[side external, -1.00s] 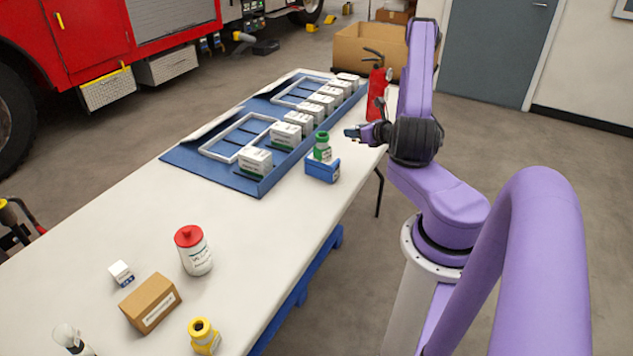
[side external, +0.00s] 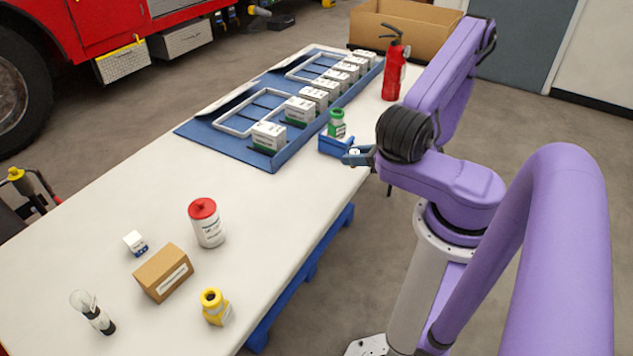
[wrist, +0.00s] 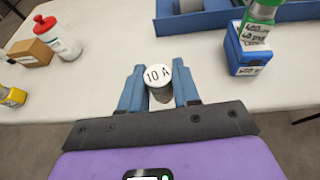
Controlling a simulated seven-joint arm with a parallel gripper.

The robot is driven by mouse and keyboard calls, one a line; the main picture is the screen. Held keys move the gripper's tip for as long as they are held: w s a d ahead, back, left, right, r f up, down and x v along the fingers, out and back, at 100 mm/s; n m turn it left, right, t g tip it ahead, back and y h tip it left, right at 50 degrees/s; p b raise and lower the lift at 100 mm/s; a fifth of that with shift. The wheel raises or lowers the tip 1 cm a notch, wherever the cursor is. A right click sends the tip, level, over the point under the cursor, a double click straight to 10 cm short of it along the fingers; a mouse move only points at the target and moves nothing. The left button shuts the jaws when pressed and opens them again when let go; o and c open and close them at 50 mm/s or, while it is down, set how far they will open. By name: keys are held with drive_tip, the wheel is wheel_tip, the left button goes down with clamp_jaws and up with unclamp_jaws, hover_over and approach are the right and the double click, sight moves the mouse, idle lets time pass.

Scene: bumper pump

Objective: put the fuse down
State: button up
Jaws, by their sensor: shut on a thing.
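The fuse is a short grey cylinder (wrist: 158,82) with a white top marked "10 A", seen in the wrist view between my two blue fingers. My gripper (wrist: 158,88) is shut on it. In the side view my gripper (side external: 357,155) is by the table's right edge, just in front of the blue box. The fuse shows there only as a small white spot (side external: 354,152). I cannot tell from these views how far its base is above the table.
A blue box (side external: 335,145) with a green-capped bottle (side external: 337,124) is close by. White cartons (side external: 268,134) line a blue tray (side external: 200,130). A red extinguisher (side external: 394,72) stands behind. A red-capped bottle (side external: 207,224), brown box (side external: 163,273) and yellow bottle (side external: 214,306) stand nearer. The table's middle is clear.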

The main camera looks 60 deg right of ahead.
drive_tip(key=a+r, duration=0.1)
drive_tip(key=a, duration=0.3)
drive_tip(key=n, duration=0.1)
hover_over(317, 182)
drive_tip(key=shift+y, duration=0.4)
wheel_tip(317, 182, down, 9)
drive_tip(key=shift+f, duration=0.15)
drive_tip(key=shift+d+f, duration=0.1)
drive_tip(key=shift+f, duration=1.5)
drive_tip(key=shift+f, duration=0.1)
drive_tip(key=o, duration=1)
drive_tip(key=shift+o, duration=0.2)
